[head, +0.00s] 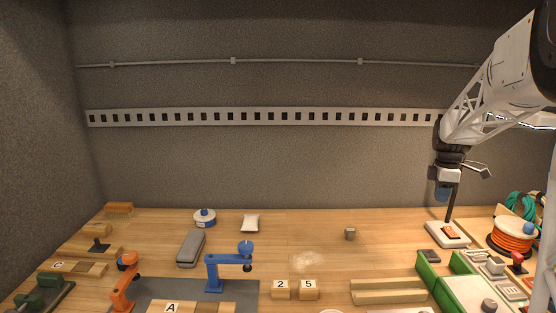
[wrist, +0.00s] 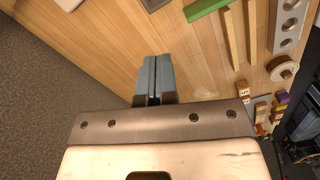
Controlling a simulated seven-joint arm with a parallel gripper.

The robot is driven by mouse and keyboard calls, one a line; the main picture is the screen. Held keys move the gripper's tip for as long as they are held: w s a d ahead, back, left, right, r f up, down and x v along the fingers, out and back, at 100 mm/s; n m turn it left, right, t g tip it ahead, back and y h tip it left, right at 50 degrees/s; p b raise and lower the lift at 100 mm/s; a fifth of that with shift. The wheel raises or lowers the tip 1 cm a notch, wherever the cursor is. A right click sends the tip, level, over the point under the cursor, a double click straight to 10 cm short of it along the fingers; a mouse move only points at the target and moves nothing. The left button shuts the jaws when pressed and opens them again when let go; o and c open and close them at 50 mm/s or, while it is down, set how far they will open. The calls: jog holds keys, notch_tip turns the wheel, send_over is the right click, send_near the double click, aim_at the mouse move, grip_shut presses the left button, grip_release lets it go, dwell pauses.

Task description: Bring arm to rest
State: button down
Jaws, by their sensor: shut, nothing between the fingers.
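My gripper (head: 442,194) is at the right in the head view, held up above the back right of the wooden table (head: 380,235). Its fingers point down. In the wrist view my gripper (wrist: 153,72) shows its two blue-grey fingers pressed together, with nothing between them. The fingers are clear of the table top. My arm comes in from the upper right of the head view.
A white device (head: 437,236) with a dark post stands just below my gripper. An orange cord spool (head: 512,238) is to its right. Green blocks (head: 428,266) are in front. A blue hook stand (head: 212,273) and an orange one (head: 122,290) stand left. The back middle is mostly clear.

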jog(key=s+a+r+m+t, duration=0.15)
jog(key=s+a+m, duration=0.25)
jog(key=s+a, duration=0.6)
jog(key=s+a+r+m, duration=0.3)
jog(key=s+a, duration=0.7)
jog(key=s+a+f+m, duration=0.2)
jog(key=s+a, duration=0.1)
jog(key=s, duration=0.3)
jog(key=s+a+f+m+t, duration=0.1)
jog(key=s+a+f+m, duration=0.1)
jog(key=s, duration=0.5)
jog(key=s+a+f+m, duration=0.2)
jog(key=s+a+m, duration=0.1)
jog(key=s+a, duration=0.2)
jog(key=shift+s+f, duration=0.3)
jog(key=shift+s, duration=0.95)
jog(key=shift+w, duration=0.1)
